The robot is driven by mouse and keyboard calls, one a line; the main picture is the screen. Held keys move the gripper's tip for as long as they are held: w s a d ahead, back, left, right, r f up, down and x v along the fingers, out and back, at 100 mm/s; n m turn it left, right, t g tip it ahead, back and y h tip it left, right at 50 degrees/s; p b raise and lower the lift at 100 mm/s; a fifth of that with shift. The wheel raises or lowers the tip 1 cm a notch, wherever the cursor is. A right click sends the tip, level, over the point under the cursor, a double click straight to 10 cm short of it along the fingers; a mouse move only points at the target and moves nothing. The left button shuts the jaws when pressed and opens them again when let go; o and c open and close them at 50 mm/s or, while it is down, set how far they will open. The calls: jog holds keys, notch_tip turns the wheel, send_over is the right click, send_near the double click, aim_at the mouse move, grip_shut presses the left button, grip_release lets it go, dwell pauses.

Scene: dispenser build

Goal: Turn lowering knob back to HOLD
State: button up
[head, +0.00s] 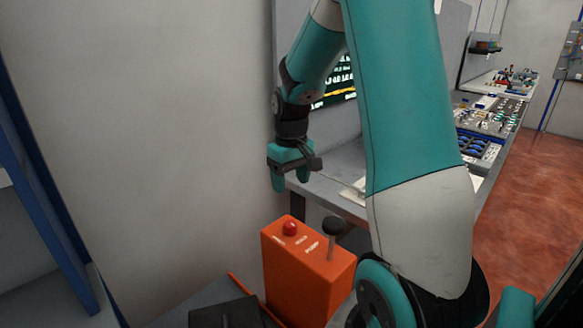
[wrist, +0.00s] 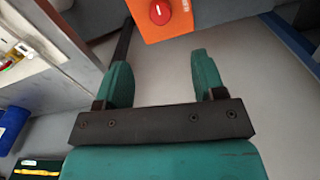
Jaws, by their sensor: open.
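The red lowering knob (head: 290,229) sits on top of an orange box (head: 300,279), left of a black-topped pump handle (head: 333,225). White lettering marks the box top, including PUMP. In the wrist view the red knob (wrist: 160,12) shows at the top edge with a white line across it, on the orange surface (wrist: 190,20). Which label the line points at cannot be read. My gripper (head: 291,185) is open and empty, above the box and apart from the knob. In the wrist view its two teal fingers (wrist: 162,75) stand apart, with the knob beyond their tips.
A workbench (head: 340,193) stands behind the box, with a dark screen (head: 340,87) above it. Benches with small parts (head: 490,115) line the right side. A dark block (head: 228,313) lies beside the box. A blue-edged frame (head: 40,170) stands at the left.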

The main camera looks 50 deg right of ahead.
notch_tip(320, 180, up, 4)
jog(key=shift+f, duration=0.1)
dwell(0.6)
jog(key=s+a+r+n+t+y, duration=0.1)
jog(key=s+a+r+n, duration=0.15)
jog(key=a, duration=0.85)
jog(key=s+a+r+n+y, duration=0.1)
jog(key=s+a+n, duration=0.15)
jog(key=a, duration=0.75)
jog(key=s+a+n+g+y, duration=0.1)
jog(key=s+a+n, duration=0.3)
jog(key=s+a, duration=0.6)
jog(key=shift+s+a+r+y, duration=0.45)
jog(key=shift+s+y, duration=0.15)
jog(key=shift+s, duration=0.15)
